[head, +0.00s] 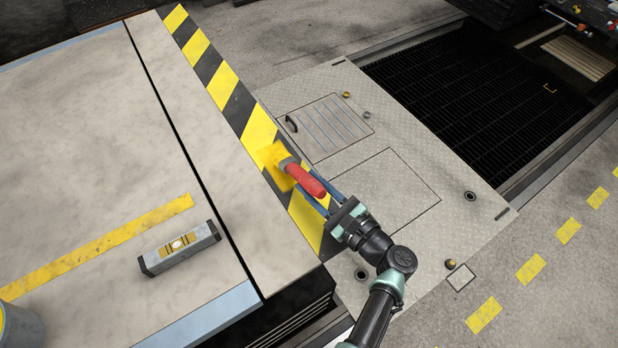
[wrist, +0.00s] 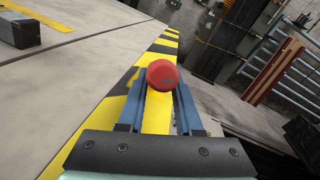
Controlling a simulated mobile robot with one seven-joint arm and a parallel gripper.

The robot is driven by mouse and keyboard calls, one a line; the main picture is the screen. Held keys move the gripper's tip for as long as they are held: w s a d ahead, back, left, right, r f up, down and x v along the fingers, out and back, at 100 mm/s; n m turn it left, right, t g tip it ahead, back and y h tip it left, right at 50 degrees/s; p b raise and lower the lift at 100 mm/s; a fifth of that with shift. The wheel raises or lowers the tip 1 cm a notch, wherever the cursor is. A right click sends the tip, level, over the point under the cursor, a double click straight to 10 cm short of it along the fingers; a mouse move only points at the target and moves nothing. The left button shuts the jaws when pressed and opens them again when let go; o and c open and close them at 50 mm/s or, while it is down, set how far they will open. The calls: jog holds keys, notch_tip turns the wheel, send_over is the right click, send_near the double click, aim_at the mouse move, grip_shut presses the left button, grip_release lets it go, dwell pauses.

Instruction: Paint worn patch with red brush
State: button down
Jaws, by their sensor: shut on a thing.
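My gripper (head: 303,178) is shut on the red handle of a brush (head: 312,186), with one blue finger on each side. The brush has a grey ferrule and a yellow tip (head: 271,154). The tip lies over the yellow-and-black striped edge strip (head: 233,98); I cannot tell whether it touches. Yellow colour shows around and below the tip, and the worn patch cannot be told apart there. In the wrist view, the round red handle end (wrist: 162,75) sits between the fingers and hides the bristles.
A spirit level (head: 179,248) lies on the platform at left, beside a worn yellow line (head: 100,245). A can (head: 15,325) is cut off at lower left. A metal plate with hatches (head: 390,190) and a dark grating (head: 470,95) lie lower right of the strip.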

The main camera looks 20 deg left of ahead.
jog(key=shift+s+a+f+p+v, duration=0.15)
jog(key=shift+p+v, duration=0.25)
jog(key=shift+v, duration=0.9)
jog(key=shift+s+f+p+v, duration=0.15)
jog(key=shift+p+v, duration=0.2)
jog(key=shift+v, duration=0.95)
jog(key=shift+s+a+p+v, duration=0.15)
jog(key=shift+p+v, duration=0.25)
jog(key=shift+v, duration=1.65)
jog(key=shift+r, duration=0.1)
notch_tip(320, 180, up, 7)
jog(key=p, duration=0.7)
